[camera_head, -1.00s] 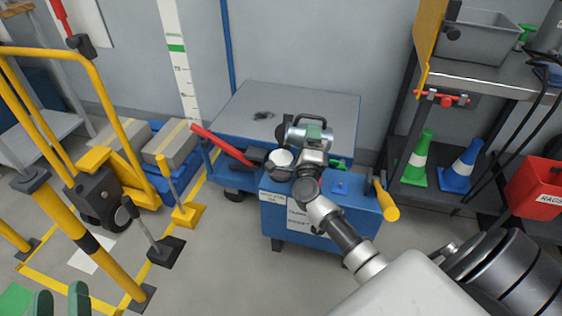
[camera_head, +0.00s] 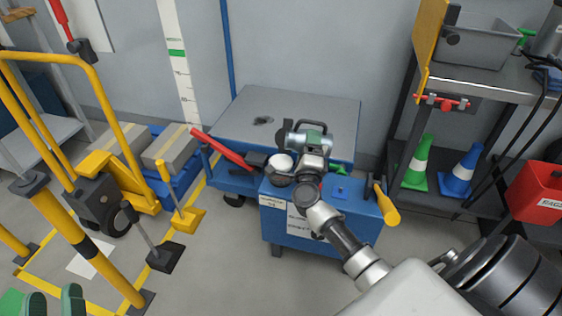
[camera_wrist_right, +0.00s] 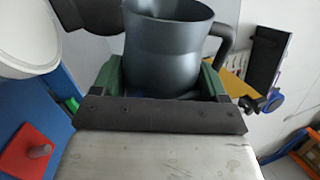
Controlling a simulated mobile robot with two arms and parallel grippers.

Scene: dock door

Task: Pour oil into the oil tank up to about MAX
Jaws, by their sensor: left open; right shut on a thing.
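The blue oil tank (camera_head: 349,192) is a box with white labels, standing on the floor in the middle of the head view. My right gripper (camera_head: 308,141) is over its left part, shut on a dark grey jug (camera_wrist_right: 168,48) with a side handle. In the right wrist view the jug sits between the green finger pads. A round white-topped thing (camera_head: 280,163) is just left of the gripper. The level, the MAX mark and any oil stream cannot be made out. My left gripper (camera_head: 44,302) is open and empty at the bottom left corner.
A grey-topped blue cart (camera_head: 240,110) with a red lever (camera_head: 220,148) stands behind. A yellow handle (camera_head: 386,207) sticks out at the tank's right. Yellow rails (camera_head: 70,225) and pedals (camera_head: 185,215) fill the left. A shelf with cones (camera_head: 418,162) is right.

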